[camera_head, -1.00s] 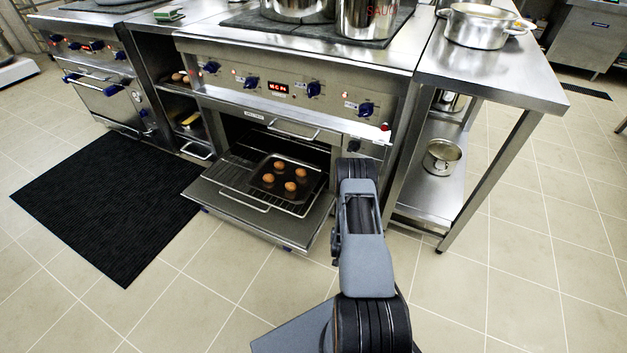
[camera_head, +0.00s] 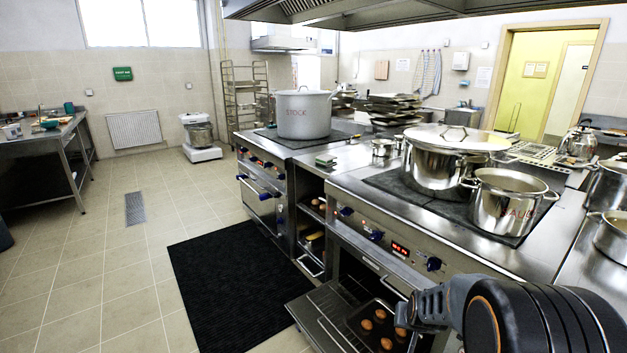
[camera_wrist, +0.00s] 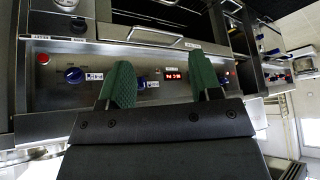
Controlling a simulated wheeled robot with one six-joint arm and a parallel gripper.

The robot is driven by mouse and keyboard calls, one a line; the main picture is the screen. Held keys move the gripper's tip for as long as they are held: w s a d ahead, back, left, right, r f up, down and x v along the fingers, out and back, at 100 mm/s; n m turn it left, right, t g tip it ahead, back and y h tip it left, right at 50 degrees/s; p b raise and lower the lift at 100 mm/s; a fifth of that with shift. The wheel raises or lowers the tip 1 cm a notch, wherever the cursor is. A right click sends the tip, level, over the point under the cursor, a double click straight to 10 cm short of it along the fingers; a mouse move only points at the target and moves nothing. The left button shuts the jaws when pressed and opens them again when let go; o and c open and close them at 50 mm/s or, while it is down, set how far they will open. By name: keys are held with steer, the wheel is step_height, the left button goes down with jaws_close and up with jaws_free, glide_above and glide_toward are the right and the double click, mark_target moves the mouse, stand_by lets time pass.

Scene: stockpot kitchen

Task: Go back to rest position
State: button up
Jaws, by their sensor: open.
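My gripper (camera_wrist: 160,76) shows in the wrist view with its two green fingers apart and nothing between them. It is in front of the oven's control panel (camera_wrist: 220,75), which has blue knobs and a red lit display; the panel appears upside down. In the head view my arm reaches in from the lower right corner, and my fingers cannot be made out there. The oven door (camera_head: 322,318) is folded down open. A dark tray (camera_head: 362,337) with several round brown items (camera_head: 380,314) rests on the rack, partly hidden by my arm.
A lidded steel pot (camera_head: 430,170) and a pot marked SAUCE (camera_head: 505,205) stand on the near stove. A STOCK pot (camera_head: 303,115) stands farther left. A black mat (camera_head: 235,290) lies on the floor.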

steer(key=s+a+r+n+p, duration=0.1)
steer(key=s+a+r+p, duration=0.2)
steer(key=s+r, duration=0.3)
steer(key=s+a+r+n+g+p, duration=0.1)
steer(key=s+a+r+p, duration=0.2)
steer(key=s+r, duration=0.3)
steer(key=s+a+r+n+g+y+p, duration=0.1)
steer(key=s+a+r+p, duration=0.2)
steer(key=r, duration=0.9)
steer(key=s+p, duration=0.1)
steer(key=s, duration=0.2)
steer(key=shift+r, duration=0.4)
steer(key=shift+d, duration=0.1)
